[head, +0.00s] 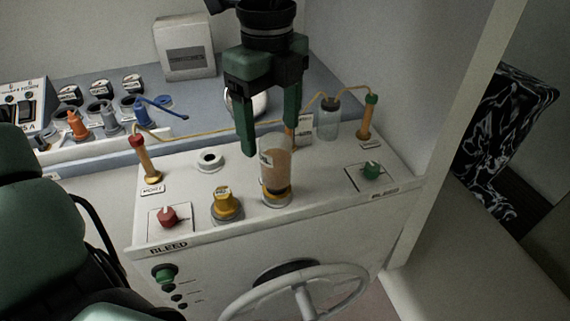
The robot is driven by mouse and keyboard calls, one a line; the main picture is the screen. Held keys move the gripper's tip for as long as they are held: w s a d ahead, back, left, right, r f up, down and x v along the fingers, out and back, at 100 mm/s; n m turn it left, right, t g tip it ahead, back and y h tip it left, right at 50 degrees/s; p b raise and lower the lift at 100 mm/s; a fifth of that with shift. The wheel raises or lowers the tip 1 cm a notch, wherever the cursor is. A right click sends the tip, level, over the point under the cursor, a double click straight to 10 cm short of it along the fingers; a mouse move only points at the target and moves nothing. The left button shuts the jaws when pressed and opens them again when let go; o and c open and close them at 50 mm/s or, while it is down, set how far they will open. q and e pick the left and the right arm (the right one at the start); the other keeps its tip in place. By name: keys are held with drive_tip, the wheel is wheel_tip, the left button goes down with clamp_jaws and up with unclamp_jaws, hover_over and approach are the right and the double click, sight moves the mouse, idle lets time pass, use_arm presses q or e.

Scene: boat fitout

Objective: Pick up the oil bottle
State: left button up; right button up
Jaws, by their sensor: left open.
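The oil bottle (276,168) is a clear cylinder with brownish liquid and a pale label. It stands upright on the white console, its lower end in a yellow and grey ring fitting. My left gripper (270,142) points down over it from above and is open. Its two green fingers are spread, one to the left of the bottle's top and one to the right and behind it. I cannot tell whether either finger touches the bottle. My right gripper is not in view.
The console (195,230) holds a yellow knob (227,205), a red knob (168,217), a green knob (371,171) and a white ring (210,159). A yellow hose joins two upright fittings. A glass jar (328,122) stands behind. A steering wheel (305,297) is in front.

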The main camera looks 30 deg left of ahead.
sight(273, 142)
use_arm(q)
drive_tip(key=shift+w+f, duration=0.25)
drive_tip(key=shift+f, duration=0.25)
drive_tip(key=shift+w+f+p, duration=0.15)
drive_tip(key=shift+f+p, duration=0.15)
drive_tip(key=shift+f, duration=0.55)
drive_tip(key=shift+s+f+p, duration=0.25)
drive_tip(key=shift+f+p, duration=0.35)
drive_tip(key=shift+p, duration=0.15)
drive_tip(key=f, duration=0.1)
drive_tip(key=w+f+p, duration=0.1)
drive_tip(key=f, duration=0.1)
drive_tip(key=shift+f+p, duration=0.25)
drive_tip(key=shift+p, duration=0.05)
drive_tip(key=shift+f, duration=0.4)
drive_tip(key=shift+s, duration=0.15)
drive_tip(key=shift+c, duration=0.6)
clamp_jaws()
